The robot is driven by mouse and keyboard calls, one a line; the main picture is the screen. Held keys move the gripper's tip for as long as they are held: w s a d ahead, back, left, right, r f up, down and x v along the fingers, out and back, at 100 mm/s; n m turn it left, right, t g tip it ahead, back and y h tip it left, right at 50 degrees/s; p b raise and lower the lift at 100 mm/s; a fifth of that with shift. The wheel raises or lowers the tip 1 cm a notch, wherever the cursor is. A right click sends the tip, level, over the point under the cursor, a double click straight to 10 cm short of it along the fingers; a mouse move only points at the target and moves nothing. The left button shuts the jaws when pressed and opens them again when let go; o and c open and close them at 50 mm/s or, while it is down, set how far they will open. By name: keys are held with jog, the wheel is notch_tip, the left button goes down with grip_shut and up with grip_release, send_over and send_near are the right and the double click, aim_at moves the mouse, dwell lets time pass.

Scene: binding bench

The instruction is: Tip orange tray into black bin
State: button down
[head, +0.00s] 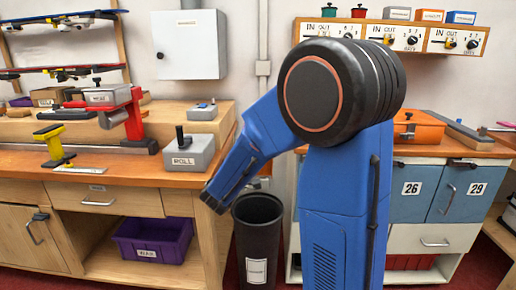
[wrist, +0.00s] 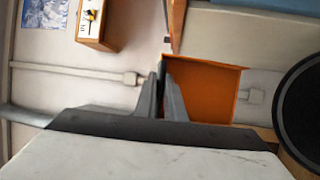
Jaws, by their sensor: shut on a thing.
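My gripper (wrist: 164,76) is shut on the orange tray (wrist: 207,92) in the wrist view. The fingers are at the tray's edge, and its open inside faces the camera. I cannot make out any contents in it. The black bin (head: 257,240) stands upright on the floor between the two benches in the head view. Its round dark mouth (wrist: 305,110) seems to show at the right edge of the wrist view, apart from the tray. In the head view, my blue arm hides the gripper and most or all of the tray.
The left bench (head: 100,185) stands close beside the bin, with a grey ROLL block (head: 187,155) near its end. Blue drawers (head: 411,195) are at the right, with an orange box (head: 419,128) on top. A purple bin (head: 155,240) sits on the lower shelf.

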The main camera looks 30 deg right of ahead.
jog(key=shift+s+a+f+m+h, duration=0.4)
jog(key=shift+s+a+f+h, duration=0.35)
jog(key=shift+s+f, duration=0.25)
dwell(0.3)
dwell(1.5)
